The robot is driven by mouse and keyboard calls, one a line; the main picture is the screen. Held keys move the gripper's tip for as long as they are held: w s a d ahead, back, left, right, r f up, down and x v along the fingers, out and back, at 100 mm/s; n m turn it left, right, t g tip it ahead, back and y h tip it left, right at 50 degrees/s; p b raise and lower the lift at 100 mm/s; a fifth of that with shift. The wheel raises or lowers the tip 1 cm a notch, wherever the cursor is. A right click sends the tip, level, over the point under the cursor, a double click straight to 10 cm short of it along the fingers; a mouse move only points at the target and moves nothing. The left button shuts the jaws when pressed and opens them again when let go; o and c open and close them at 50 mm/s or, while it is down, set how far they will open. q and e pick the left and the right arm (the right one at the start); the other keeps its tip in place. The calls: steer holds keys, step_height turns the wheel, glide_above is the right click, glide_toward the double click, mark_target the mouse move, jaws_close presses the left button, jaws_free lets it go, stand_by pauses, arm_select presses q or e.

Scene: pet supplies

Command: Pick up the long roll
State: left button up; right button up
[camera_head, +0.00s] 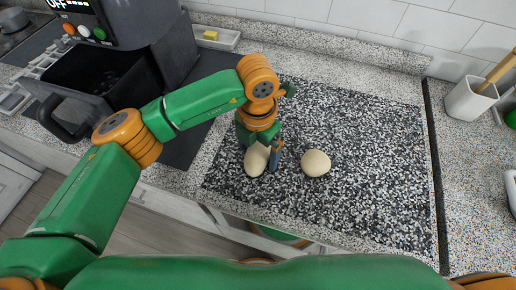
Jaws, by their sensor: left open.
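The long roll (256,161) is pale beige and lies on the speckled black-and-white mat (370,150) on the counter. My left gripper (262,155) points down over it, open, with its fingers around the roll. The gripper hides the roll's far part, and I cannot tell whether the fingers touch it. A round, pale bun (316,163) lies on the mat just right of the gripper. My right gripper is out of view.
A black air fryer (140,25) with its drawer pulled out stands at the left. A white dish with a yellow block (210,36) is behind. A white utensil holder (467,101) stands at the right. The mat's right half is clear.

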arm_select(q)
steer(key=c, duration=1.3)
steer(key=shift+r, duration=0.1)
